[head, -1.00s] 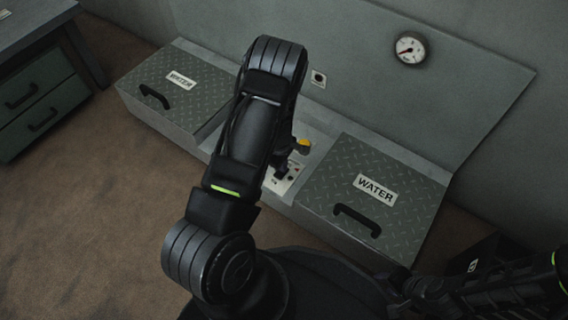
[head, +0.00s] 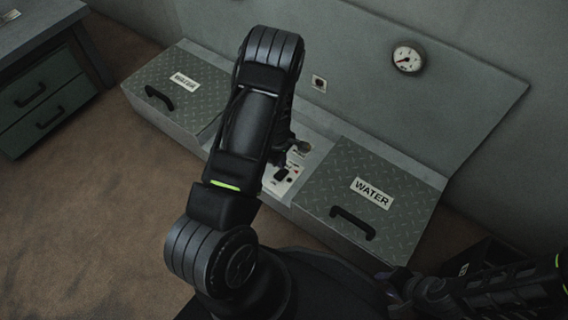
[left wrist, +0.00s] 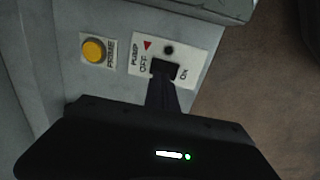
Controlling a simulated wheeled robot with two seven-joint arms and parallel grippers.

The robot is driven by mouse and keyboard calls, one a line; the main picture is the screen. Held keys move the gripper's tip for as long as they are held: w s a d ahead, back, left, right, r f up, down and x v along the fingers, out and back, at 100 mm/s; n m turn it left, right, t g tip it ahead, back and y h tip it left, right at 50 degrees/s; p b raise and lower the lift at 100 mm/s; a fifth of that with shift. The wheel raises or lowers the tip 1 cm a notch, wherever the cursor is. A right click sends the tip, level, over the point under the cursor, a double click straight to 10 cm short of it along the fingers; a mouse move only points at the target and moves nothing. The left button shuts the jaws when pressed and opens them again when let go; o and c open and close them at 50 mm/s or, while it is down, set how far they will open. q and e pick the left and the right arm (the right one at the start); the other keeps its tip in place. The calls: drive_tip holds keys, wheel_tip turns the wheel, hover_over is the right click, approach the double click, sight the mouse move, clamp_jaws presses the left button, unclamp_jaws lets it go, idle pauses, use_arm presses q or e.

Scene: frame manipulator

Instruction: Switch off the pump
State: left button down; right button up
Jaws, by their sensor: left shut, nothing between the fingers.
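The pump panel (left wrist: 143,57) is a white plate marked PUMP, OFF and ON, with a red triangle and a small dark round spot. A black part (left wrist: 165,68) between OFF and ON looks like the switch; its position is unclear. My left gripper (left wrist: 164,82) is shut and empty, its dark fingers at this part and partly hiding it; I cannot tell whether they touch. In the head view the panel (head: 281,180) sits between two lids, with my left gripper (head: 279,158) just above it. My right gripper (head: 402,284) is low at right, its jaws unclear.
A yellow PRIME button (left wrist: 94,50) is beside the panel. A round gauge (head: 408,59) and a socket (head: 319,83) are on the back wall. A drawer cabinet (head: 42,100) stands far left.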

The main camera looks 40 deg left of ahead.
use_arm(q)
wheel_tip(320, 180, up, 10)
drive_tip(key=w+p, duration=0.1)
drive_tip(key=p, duration=0.2)
drive_tip(key=shift+w+f, duration=0.15)
drive_tip(key=shift+f, duration=0.1)
